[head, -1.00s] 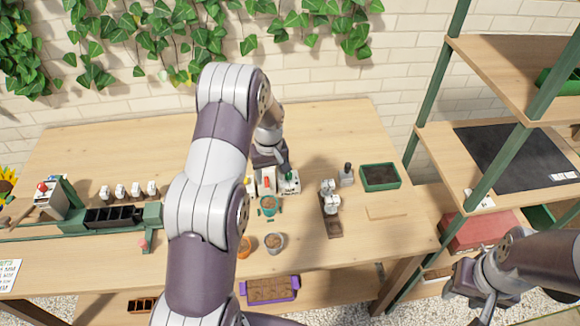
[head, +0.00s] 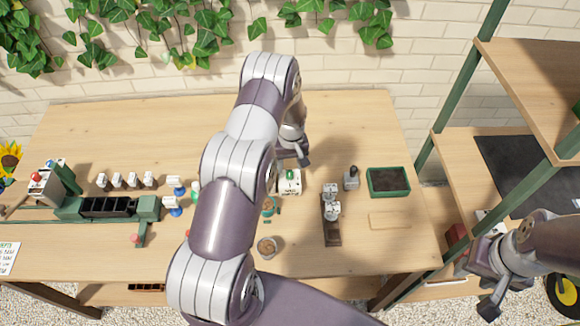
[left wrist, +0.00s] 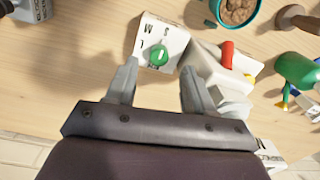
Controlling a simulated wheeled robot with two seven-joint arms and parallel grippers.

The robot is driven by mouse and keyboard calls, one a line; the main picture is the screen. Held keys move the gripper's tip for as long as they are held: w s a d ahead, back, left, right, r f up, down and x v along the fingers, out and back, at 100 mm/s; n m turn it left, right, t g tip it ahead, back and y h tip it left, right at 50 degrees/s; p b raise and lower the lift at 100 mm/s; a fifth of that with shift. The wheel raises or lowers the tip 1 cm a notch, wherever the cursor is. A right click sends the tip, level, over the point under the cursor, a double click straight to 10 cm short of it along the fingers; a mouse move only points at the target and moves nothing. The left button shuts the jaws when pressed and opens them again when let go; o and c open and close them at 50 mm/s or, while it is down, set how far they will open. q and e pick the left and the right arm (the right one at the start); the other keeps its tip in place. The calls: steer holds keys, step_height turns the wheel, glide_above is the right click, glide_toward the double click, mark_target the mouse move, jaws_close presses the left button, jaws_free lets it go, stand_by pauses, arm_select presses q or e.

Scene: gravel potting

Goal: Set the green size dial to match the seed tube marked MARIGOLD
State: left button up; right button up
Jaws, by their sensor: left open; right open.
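The green size dial (head: 290,175) sits on a white box (head: 290,188) near the middle of the table. In the left wrist view the dial (left wrist: 159,55) shows as a round green knob, with S, M and L on the box face (left wrist: 172,38). I cannot tell its setting. My left gripper (head: 300,160) is just behind the box. In the left wrist view it (left wrist: 160,76) is open, its empty fingers apart and the dial just beyond their tips. My right gripper (head: 477,285) is open and empty off the table's right end. I cannot read a MARIGOLD label.
A red-levered white device (left wrist: 222,62) stands beside the dial box. Pots (head: 267,246), blue-based labelled items (head: 174,186), a dark green tray (head: 388,181) and a stamp-like tool (head: 351,178) stand around. A green rack (head: 107,207) is at left. The back of the table is clear.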

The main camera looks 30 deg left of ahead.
mark_target(290, 173)
arm_select(q)
step_height(290, 173, down, 4)
steer(key=shift+w+r+p, duration=0.15)
steer(key=shift+p, duration=0.3)
steer(key=shift+f, duration=0.4)
jaws_close()
